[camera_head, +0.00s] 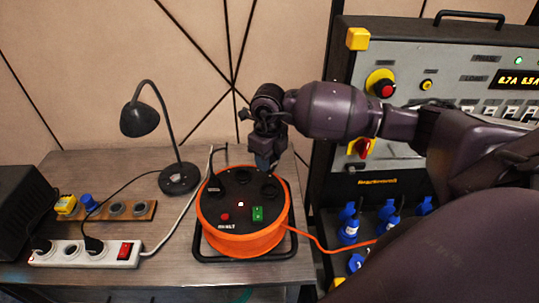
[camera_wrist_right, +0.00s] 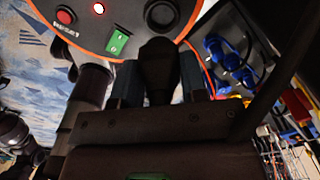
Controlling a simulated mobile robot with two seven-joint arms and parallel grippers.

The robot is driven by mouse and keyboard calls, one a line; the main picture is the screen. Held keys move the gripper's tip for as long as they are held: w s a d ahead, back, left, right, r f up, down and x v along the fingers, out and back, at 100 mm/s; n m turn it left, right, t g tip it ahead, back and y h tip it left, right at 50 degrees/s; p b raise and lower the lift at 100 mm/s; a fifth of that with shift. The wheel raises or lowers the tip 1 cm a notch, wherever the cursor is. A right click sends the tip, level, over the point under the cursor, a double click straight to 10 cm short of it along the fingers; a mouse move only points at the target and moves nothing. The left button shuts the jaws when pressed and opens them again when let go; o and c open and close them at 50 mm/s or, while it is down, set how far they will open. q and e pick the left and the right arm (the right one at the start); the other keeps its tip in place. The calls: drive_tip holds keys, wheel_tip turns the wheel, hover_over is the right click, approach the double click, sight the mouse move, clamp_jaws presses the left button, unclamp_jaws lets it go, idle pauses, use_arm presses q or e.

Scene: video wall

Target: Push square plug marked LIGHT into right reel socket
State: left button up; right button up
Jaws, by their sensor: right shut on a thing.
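The orange cable reel (camera_head: 240,243) with a black top stands on the table; it also shows in the wrist view (camera_wrist_right: 72,44). Its right socket (camera_head: 269,191) is round and dark; a round socket (camera_wrist_right: 161,14) lies just beyond the plug in the wrist view. My right gripper (camera_head: 265,160) is above the reel's back right edge. Its fingers (camera_wrist_right: 160,84) are shut on a black plug (camera_wrist_right: 158,65). The plug's tip points toward the reel top and appears apart from the socket; contact cannot be told. No LIGHT marking is readable. My left gripper is not in view.
A black desk lamp (camera_head: 142,118) stands left of the reel. A white power strip (camera_head: 85,254) and a wooden socket board (camera_head: 128,211) lie further left. A grey control panel (camera_head: 470,75) with blue plugs (camera_head: 349,228) below stands on the right.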

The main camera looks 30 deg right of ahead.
drive_tip(key=shift+d+f+m, duration=0.15)
drive_tip(key=shift+f+m, duration=0.05)
drive_tip(key=shift+m, duration=0.2)
drive_tip(key=shift+f+b, duration=1.2)
drive_tip(key=shift+f, duration=0.85)
drive_tip(key=shift+f+b, duration=0.65)
drive_tip(key=shift+f, duration=0.25)
drive_tip(key=shift+f, duration=0.15)
drive_tip(key=shift+f, duration=0.1)
drive_tip(key=shift+f+b, duration=0.55)
